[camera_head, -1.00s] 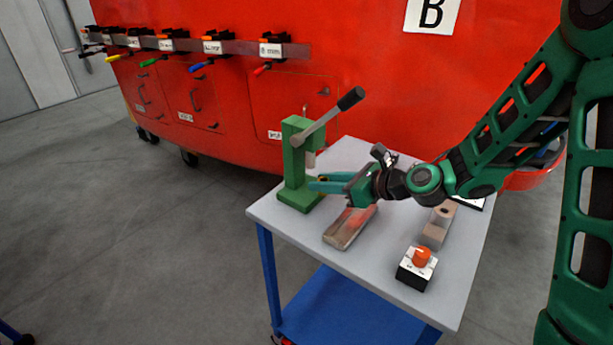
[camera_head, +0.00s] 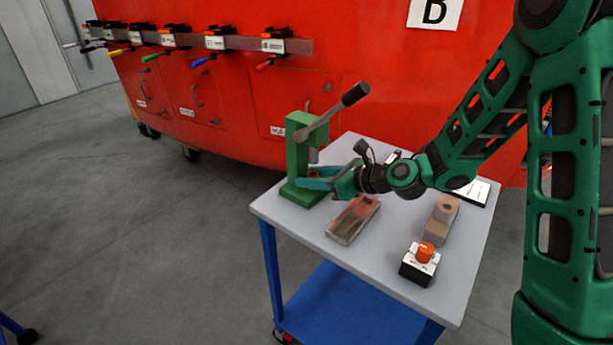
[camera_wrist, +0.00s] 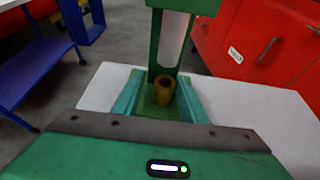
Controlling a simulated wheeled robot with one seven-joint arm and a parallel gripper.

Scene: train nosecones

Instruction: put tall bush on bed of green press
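The green press (camera_head: 297,150) stands at the far left corner of the trolley top, its lever raised to the right. A brass-coloured hollow bush (camera_wrist: 164,91) stands about upright on the press bed (camera_wrist: 150,108), below the ram (camera_wrist: 172,40). In the head view only a small orange part of the bush (camera_head: 314,173) shows. My gripper (camera_head: 314,180) reaches in low over the bed from the right. In the wrist view its teal fingers (camera_wrist: 160,90) are spread on either side of the bush, with a visible gap at each side.
A white-faced item (camera_head: 474,190) lies at the right. The red train body (camera_head: 400,80) stands close behind.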

